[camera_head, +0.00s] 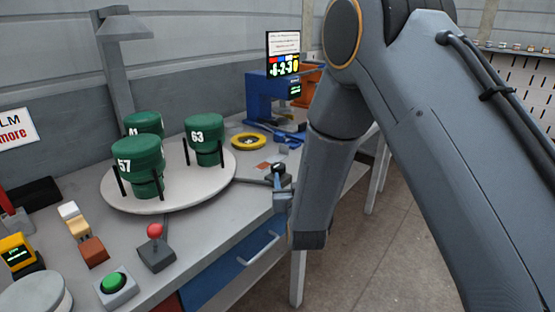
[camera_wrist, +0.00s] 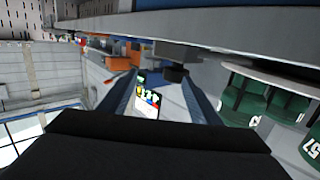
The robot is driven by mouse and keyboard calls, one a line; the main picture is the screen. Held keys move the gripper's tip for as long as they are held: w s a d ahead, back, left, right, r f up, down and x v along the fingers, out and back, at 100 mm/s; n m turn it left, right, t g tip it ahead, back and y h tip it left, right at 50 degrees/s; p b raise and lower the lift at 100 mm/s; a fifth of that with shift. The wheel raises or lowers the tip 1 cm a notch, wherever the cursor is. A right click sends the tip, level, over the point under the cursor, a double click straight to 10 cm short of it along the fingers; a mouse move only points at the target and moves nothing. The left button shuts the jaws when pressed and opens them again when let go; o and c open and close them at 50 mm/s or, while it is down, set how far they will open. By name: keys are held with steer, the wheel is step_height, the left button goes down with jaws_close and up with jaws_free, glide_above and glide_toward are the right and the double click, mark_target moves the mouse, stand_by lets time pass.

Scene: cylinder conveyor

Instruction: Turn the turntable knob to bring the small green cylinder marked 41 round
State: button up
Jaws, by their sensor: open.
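The round pale turntable (camera_head: 222,176) stands on the bench at the left of the head view. It carries three green cylinders between black posts. The cylinder marked 41 (camera_head: 150,121) is at the back, partly hidden by the cylinder marked 57 (camera_head: 141,165) in front. The cylinder marked 63 (camera_head: 205,135) is at the right. A dark knob (camera_head: 277,169) is at the bench's front edge; it appears also in the wrist view (camera_wrist: 176,73), near the fingertips. My gripper (camera_wrist: 160,80) is open and empty, close to the knob. I cannot tell whether they touch.
A red-topped joystick (camera_head: 155,232) and a green button (camera_head: 113,281) are on the bench at the front left. A yellow ring (camera_head: 249,141) and a blue machine with a screen (camera_head: 267,97) are behind the knob. Open floor lies right of the bench.

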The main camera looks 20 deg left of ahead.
mark_target(279, 169)
steer(key=a, duration=0.1)
steer(key=s, duration=0.1)
steer(key=a, duration=0.1)
steer(key=shift+s+a+r+t+y, duration=0.2)
steer(key=shift+a+r+t+y, duration=0.1)
steer(key=shift+t, duration=0.1)
steer(key=shift+w+a+r+n+p, duration=0.1)
steer(key=shift+w+a+n+p, duration=0.1)
steer(key=shift+n+p, duration=0.1)
steer(key=p+x, duration=0.1)
steer(key=x, duration=0.6)
steer(key=shift+w, duration=0.15)
steer(key=c, duration=1.1)
steer(key=shift+o, duration=0.2)
